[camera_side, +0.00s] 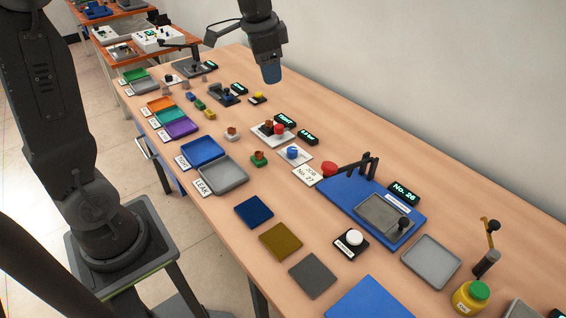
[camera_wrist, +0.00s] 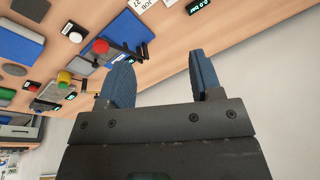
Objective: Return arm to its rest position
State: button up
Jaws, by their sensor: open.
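My gripper (camera_side: 271,72) hangs in the air above the far part of the long wooden table, close to the back wall. In the wrist view my gripper (camera_wrist: 160,80) shows two blue-padded fingers spread apart, with nothing between them. The fingers point over the table's back edge, and table and wall show behind them. In the side view the fingers are small and their gap cannot be made out.
The air around my gripper is clear.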

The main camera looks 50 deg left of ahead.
jog(key=s+d+f+n+t, duration=0.1)
jog(key=s+d, duration=0.3)
jog(key=s, duration=0.6)
jog(key=s+d+f+n+t, duration=0.1)
jog(key=s+d+n, duration=0.3)
jog(key=s, duration=0.6)
jog(key=shift+s+d+t+h, duration=0.25)
jog(key=shift+s+t+h, duration=0.05)
jog(key=shift+t, duration=0.2)
